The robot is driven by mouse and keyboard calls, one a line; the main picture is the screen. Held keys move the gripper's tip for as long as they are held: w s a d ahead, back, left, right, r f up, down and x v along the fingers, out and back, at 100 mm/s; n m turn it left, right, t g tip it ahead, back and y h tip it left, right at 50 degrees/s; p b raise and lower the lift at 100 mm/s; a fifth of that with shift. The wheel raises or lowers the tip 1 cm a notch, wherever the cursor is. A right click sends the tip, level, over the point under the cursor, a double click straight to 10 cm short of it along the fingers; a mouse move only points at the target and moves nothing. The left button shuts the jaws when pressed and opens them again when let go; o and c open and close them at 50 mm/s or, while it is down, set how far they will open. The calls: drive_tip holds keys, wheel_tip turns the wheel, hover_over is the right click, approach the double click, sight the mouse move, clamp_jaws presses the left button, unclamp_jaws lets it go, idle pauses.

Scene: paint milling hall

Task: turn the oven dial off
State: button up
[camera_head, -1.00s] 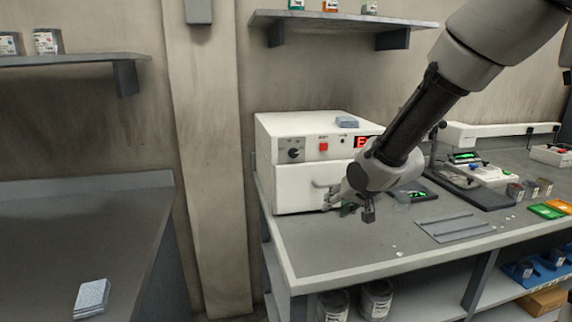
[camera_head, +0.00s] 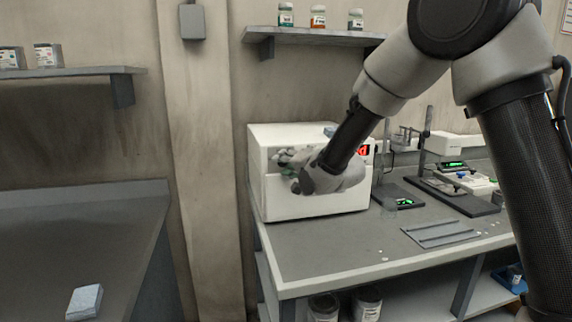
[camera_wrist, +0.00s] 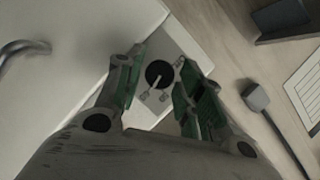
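The oven (camera_head: 310,207) is a white box at the back left of the grey bench. My gripper (camera_head: 281,162) is in front of the left part of its control panel and hides the dial in the head view. In the wrist view, the oven dial (camera_wrist: 159,74) is a round black knob with a light pointer line, set on a pale panel with small marks. My gripper (camera_wrist: 154,83) is open, its green-padded fingers on either side of the dial in that view. I cannot tell whether they touch it. The red display (camera_head: 364,151) is partly covered by my arm.
The oven door handle (camera_wrist: 24,48) shows at the left of the wrist view. A shelf with small jars (camera_head: 316,35) hangs above the oven. A stand (camera_head: 424,150) and a metal tray (camera_head: 440,232) are to the right on the bench. The bench front is mostly clear.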

drive_tip(key=shift+w, duration=0.1)
drive_tip(key=c, duration=0.7)
drive_tip(key=shift+c, duration=0.2)
